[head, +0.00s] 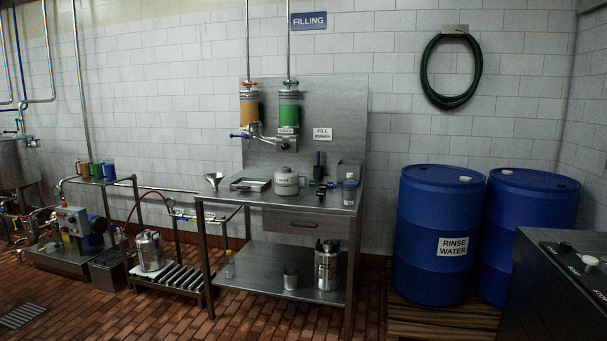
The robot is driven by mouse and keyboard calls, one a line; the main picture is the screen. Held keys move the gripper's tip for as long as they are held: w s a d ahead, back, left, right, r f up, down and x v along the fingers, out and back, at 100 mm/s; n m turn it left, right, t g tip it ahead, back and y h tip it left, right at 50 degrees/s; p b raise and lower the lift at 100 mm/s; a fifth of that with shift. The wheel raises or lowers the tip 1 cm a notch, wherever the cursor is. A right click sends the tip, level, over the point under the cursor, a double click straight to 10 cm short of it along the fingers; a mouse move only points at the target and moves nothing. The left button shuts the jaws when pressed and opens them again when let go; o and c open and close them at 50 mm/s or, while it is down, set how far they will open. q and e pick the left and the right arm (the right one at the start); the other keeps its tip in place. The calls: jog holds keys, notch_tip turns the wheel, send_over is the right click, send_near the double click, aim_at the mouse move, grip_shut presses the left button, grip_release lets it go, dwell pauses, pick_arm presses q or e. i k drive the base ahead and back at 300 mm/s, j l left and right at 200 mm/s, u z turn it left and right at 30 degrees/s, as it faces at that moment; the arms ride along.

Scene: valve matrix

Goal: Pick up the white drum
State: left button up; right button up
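I see no drum that is plainly white. The palest drum-shaped thing is a small light grey canister (286,183) with a handle on top, upright on the steel bench (252,198) below the filling columns. I cannot tell whether it is the white drum. Two large blue drums, a front one (436,215) labelled RINSE WATER and one behind it (532,200), stand on a wooden pallet (430,318) at the right. Neither of my grippers is in view.
A steel keg (150,250) stands on a low roller stand at the left. A dark cabinet (555,290) fills the lower right corner. Brick floor (150,315) in front looks clear.

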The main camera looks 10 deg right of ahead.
aim_at(286, 180)
jog(key=i+z, duration=0.15)
jog(key=i, duration=0.4)
jog(key=i+j+z, duration=0.15)
jog(key=i, duration=0.4)
jog(key=i+j+z, duration=0.15)
jog(key=i, duration=0.4)
jog(key=i+l, duration=1)
jog(key=l, duration=0.15)
jog(key=j, duration=1.15)
